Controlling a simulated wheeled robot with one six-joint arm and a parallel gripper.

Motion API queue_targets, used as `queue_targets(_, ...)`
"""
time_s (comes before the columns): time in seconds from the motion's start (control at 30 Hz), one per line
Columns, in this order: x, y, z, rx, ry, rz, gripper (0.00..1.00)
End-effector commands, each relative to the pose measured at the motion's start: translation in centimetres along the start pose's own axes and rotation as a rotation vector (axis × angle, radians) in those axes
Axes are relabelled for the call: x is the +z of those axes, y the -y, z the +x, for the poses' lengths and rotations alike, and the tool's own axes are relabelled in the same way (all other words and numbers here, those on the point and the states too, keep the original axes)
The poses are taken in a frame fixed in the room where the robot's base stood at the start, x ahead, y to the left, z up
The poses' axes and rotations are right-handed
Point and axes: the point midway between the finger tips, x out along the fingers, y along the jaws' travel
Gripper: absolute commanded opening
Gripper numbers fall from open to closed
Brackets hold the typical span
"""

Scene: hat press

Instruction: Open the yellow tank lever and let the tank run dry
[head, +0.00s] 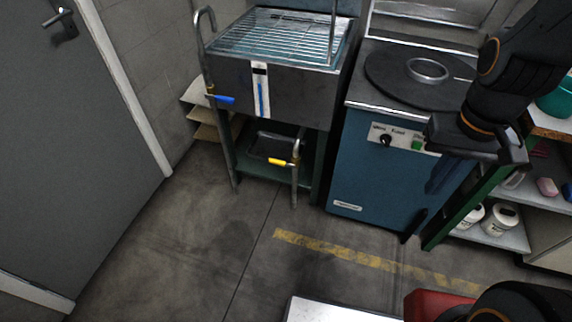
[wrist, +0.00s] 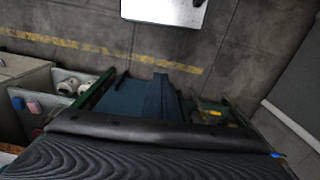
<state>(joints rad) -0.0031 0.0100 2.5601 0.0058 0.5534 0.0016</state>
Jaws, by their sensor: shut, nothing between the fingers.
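The yellow lever (head: 278,162) sits on a vertical pipe below the right side of the metal tank (head: 300,92). It points left, roughly level. It also shows small in the wrist view (wrist: 213,112). The tank has a wire grid on top and a white gauge strip (head: 261,90) with a blue line on its front. A blue lever (head: 222,98) sits on the left pipe. My gripper (head: 478,146) is shut and empty in front of the blue cabinet, well right of and above the yellow lever. Its fingertips are hard to make out.
The blue cabinet (head: 375,175) with a round black top stands right of the tank. A black bin (head: 272,146) is on the shelf under the tank. Shelves with white tubs (head: 499,220) stand at right. A grey door (head: 70,150) is at left. The floor before the tank is clear.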

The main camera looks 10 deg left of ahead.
Motion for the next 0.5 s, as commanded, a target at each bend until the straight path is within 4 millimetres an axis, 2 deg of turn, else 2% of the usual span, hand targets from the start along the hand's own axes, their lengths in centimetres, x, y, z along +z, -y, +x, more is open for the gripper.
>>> queue_targets(0.27, -0.1, 0.1, 0.3, 0.004, 0.004, -0.013, 0.0)
queue_targets(0.37, -0.6, 0.3, 1.7, 0.024, 0.023, -0.075, 0.0)
queue_targets(0.5, -2.2, 0.9, 5.8, 0.089, 0.081, -0.267, 0.0)
